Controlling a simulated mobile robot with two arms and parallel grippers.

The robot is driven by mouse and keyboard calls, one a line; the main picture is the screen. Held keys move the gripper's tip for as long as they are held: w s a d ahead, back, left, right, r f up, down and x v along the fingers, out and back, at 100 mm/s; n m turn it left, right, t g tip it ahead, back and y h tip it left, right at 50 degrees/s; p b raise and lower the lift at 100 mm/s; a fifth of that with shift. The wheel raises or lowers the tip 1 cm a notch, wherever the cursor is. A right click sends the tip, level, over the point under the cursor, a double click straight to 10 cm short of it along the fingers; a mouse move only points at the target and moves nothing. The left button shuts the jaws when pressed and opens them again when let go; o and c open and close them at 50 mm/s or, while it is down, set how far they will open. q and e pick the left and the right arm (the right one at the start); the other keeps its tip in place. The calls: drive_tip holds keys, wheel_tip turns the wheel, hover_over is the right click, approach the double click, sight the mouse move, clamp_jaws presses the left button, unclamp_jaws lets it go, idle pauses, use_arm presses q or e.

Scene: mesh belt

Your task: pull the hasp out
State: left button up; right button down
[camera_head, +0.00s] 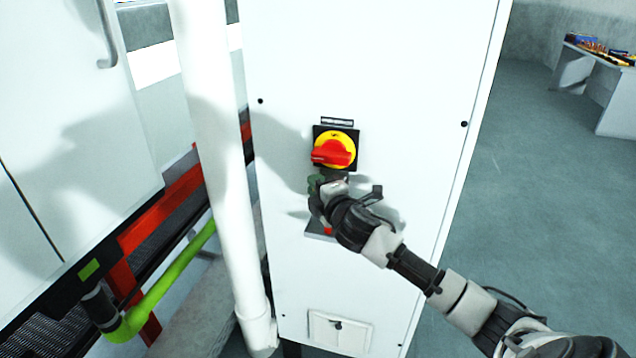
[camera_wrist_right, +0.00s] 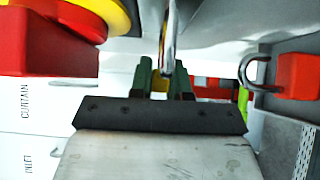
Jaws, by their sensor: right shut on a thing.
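A red and yellow rotary switch (camera_head: 333,150) is on the front of a white cabinet. My right gripper (camera_head: 316,187) is just below the switch knob, close to the cabinet face. In the right wrist view its green fingers (camera_wrist_right: 160,82) are shut around a shiny metal bar (camera_wrist_right: 170,42), which looks like the hasp. The bar's upper end runs out of the picture, so I cannot tell whether it is still through the switch. The knob (camera_wrist_right: 50,45) shows at upper left there. In the head view the gripper hides the hasp. My left gripper is not in view.
A red padlock (camera_wrist_right: 299,80) with a metal shackle is right of the fingers in the wrist view. A white pipe (camera_head: 215,150) stands left of the cabinet (camera_head: 400,60). A green pipe (camera_head: 170,285) and red frame lie further left. Open floor is right.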

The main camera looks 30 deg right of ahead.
drive_tip(key=shift+s+a+f, duration=0.1)
drive_tip(key=shift+a+f, duration=0.05)
drive_tip(key=shift+a, duration=0.05)
drive_tip(key=c, duration=1.1)
unclamp_jaws()
drive_tip(key=shift+s, duration=0.1)
drive_tip(key=shift+s, duration=0.35)
drive_tip(key=s, duration=0.3)
drive_tip(key=s+b, duration=0.1)
drive_tip(key=s, duration=0.2)
drive_tip(key=s+a+b, duration=0.1)
drive_tip(key=s, duration=0.3)
drive_tip(key=shift+d, duration=0.1)
